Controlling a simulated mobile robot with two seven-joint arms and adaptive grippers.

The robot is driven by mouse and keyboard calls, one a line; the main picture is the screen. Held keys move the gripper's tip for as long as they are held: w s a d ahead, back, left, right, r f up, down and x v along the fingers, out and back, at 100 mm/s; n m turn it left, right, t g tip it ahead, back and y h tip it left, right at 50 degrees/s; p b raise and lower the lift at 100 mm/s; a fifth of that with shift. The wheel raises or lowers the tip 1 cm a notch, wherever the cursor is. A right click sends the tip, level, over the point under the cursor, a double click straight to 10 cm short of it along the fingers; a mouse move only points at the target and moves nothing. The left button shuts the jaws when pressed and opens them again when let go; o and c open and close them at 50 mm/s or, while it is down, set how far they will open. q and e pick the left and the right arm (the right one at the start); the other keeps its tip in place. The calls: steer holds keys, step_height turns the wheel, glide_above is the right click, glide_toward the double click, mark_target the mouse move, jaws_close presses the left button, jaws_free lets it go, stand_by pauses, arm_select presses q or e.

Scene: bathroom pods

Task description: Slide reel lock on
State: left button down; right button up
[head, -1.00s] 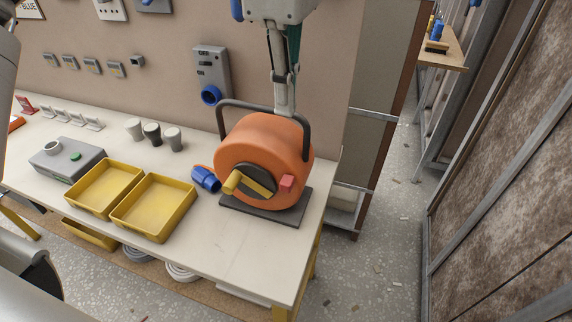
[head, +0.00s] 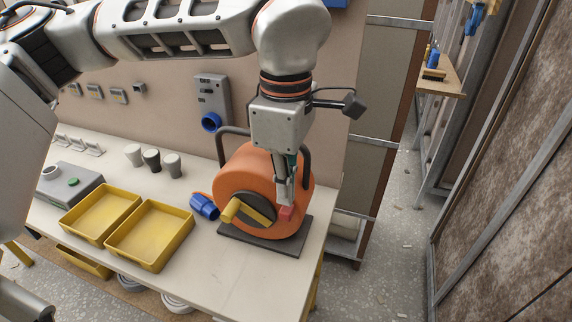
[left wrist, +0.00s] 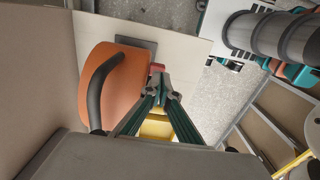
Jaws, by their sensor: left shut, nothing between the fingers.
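The orange cable reel (head: 238,178) stands on a dark base plate (head: 262,238) near the bench's right end, under a black carrying frame. The small red reel lock (head: 286,213) is on the reel's front face, right of the yellow crank (head: 248,212). My left gripper (head: 283,202) points down in front of the reel, shut and empty, its tips just above the lock. In the left wrist view, the shut fingertips (left wrist: 165,92) lie close to the red lock (left wrist: 157,68); I cannot tell whether they touch. My right gripper is out of view.
A blue plug (head: 204,206) lies left of the reel. Two yellow trays (head: 150,250), a grey box (head: 68,188) and three cups (head: 152,160) stand further left. A wall switch with a blue socket (head: 211,121) is behind. The bench front (head: 235,270) is clear.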

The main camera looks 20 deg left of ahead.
mark_target(286, 210)
arm_select(q)
steer(key=shift+f, duration=0.95)
step_height(286, 210, down, 3)
steer(key=shift+f+b, duration=0.1)
steer(key=shift+b, duration=0.6)
